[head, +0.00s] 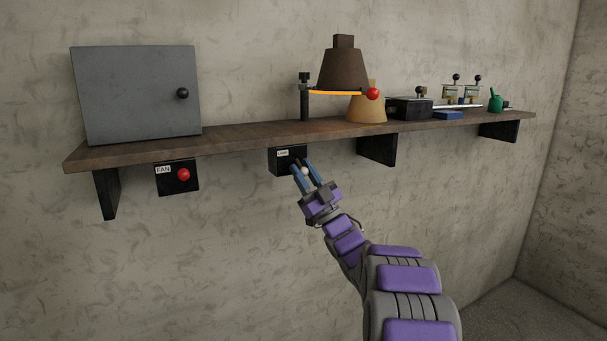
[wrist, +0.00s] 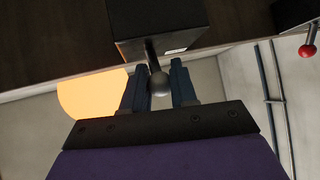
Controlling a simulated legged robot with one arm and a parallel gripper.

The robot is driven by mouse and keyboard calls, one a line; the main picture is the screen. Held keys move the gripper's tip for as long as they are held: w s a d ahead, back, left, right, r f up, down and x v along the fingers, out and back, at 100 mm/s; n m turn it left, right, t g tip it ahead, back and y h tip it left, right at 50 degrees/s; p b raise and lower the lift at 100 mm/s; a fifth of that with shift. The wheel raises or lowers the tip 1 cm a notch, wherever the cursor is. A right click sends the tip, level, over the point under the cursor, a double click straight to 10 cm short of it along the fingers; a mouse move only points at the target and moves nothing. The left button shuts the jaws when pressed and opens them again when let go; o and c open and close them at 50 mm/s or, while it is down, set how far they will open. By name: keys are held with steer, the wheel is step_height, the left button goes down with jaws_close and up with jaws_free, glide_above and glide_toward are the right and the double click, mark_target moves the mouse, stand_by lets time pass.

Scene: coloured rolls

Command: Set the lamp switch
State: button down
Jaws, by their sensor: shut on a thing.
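The lamp switch box (head: 283,161) is a black box with a white label, fixed under the front edge of the shelf. It also shows at the top of the wrist view (wrist: 155,22). A lever with a pale ball knob (wrist: 158,84) sticks out of it. My gripper (head: 307,172) reaches up from below, with its blue fingers at the box. In the wrist view my gripper (wrist: 159,88) has one finger on each side of the knob and is shut on it. The lamp (head: 343,69) has a brown shade and a glowing orange rim and stands on the shelf above.
The wooden shelf (head: 240,135) carries a grey cabinet (head: 135,95), a tan cone (head: 368,108), a black box (head: 409,108) and a green item (head: 495,103). A FAN box (head: 177,178) with a red knob hangs to the left. A bracket (head: 377,149) stands to the right.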

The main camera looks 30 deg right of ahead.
steer(key=c, duration=0.9)
jaws_free()
steer(key=shift+w+d+f+h, duration=0.1)
steer(key=shift+h, duration=0.2)
steer(key=shift+c, duration=0.2)
steer(key=b+v, duration=0.3)
steer(key=v, duration=1.4)
steer(key=shift+d+f, duration=0.2)
steer(key=shift+f, duration=0.05)
